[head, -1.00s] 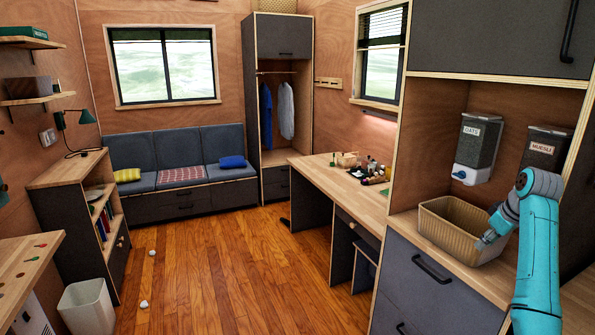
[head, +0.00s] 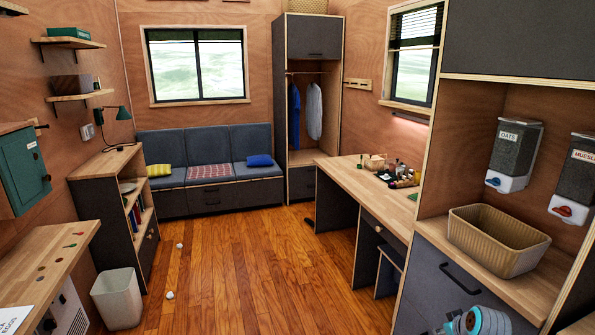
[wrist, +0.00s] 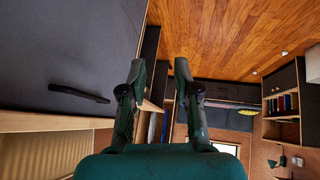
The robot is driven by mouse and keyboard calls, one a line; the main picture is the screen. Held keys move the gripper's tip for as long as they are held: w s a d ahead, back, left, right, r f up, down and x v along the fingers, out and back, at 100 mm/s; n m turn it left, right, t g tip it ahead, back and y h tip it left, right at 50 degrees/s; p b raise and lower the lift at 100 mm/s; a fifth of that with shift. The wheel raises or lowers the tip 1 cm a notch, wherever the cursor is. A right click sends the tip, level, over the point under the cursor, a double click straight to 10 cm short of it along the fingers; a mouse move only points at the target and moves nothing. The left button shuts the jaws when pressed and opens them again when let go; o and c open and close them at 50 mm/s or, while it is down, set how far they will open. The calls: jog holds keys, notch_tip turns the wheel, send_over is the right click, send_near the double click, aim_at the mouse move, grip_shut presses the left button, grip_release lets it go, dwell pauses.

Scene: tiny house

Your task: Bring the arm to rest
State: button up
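My gripper (wrist: 160,70) shows in the wrist view with its two dark fingers spread apart. Nothing is between them; the floor and the far end of the room show through the gap. It hangs in free air, and no finger touches anything that I can see. In the head view only a teal and grey part of my arm shows, low at the bottom right edge; the gripper's fingers are not visible there.
A ribbed bin (head: 490,245) stands on the right counter under two dispensers (head: 515,150). A dark drawer front with a black handle (wrist: 78,93) is left of my gripper.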

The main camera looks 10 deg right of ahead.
jog(key=s+a+f+t, duration=0.1)
jog(key=s+a+f, duration=0.55)
jog(key=a, duration=0.35)
jog(key=s+a+f+t, duration=0.1)
jog(key=s+a+f, duration=0.55)
jog(key=a, duration=0.25)
jog(key=s+a+r+t, duration=0.25)
jog(key=s+a, duration=0.45)
jog(key=s, duration=0.4)
jog(key=s+a+r+t, duration=0.1)
jog(key=s+a+r, duration=0.3)
jog(key=s+a, duration=0.5)
jog(key=s+a+r+t+y, duration=0.1)
jog(key=s+r+t+y, duration=0.1)
jog(key=s+r, duration=1.1)
jog(key=shift+s+a+r, duration=0.15)
jog(key=shift+s+r, duration=0.1)
jog(key=shift+s, duration=0.25)
jog(key=shift+t, duration=0.25)
